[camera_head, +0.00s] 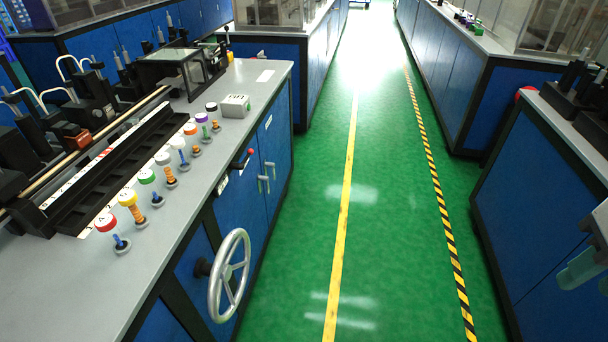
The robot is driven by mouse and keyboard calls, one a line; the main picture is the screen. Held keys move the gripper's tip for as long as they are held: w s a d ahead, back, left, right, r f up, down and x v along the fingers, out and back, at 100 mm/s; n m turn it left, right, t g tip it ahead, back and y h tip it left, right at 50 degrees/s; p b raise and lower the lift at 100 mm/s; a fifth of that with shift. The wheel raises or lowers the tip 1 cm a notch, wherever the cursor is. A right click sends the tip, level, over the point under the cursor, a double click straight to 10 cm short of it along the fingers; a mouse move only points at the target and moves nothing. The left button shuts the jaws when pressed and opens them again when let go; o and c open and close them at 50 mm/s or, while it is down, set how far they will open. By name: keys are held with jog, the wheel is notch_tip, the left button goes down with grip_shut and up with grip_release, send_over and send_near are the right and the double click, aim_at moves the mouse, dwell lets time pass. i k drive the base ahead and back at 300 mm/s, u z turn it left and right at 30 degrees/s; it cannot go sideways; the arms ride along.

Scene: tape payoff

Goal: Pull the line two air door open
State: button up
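The left bench has blue cabinet doors (238,205) below its grey top, facing the aisle. Two silver upright handles (267,177) sit close together on the doors, which look shut. A small white label (268,122) is on the cabinet front above them, and another (222,186) is near a red-knobbed lever (244,158). Their text is too small to read, so I cannot tell which door is the line two air door. A pale and teal part at the right edge seems to be my arm.
A silver handwheel (229,275) sticks out into the aisle, nearer than the handles. Several coloured-top knobs (128,200) line the bench. The green floor (395,220) between the benches is clear, with yellow and striped lines. Another blue bench (535,215) bounds the right.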

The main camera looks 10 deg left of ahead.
aim_at(241, 204)
jog(key=z, duration=0.05)
jog(key=i, duration=0.65)
jog(key=u, duration=0.7)
jog(key=i, duration=0.55)
jog(key=u, duration=0.65)
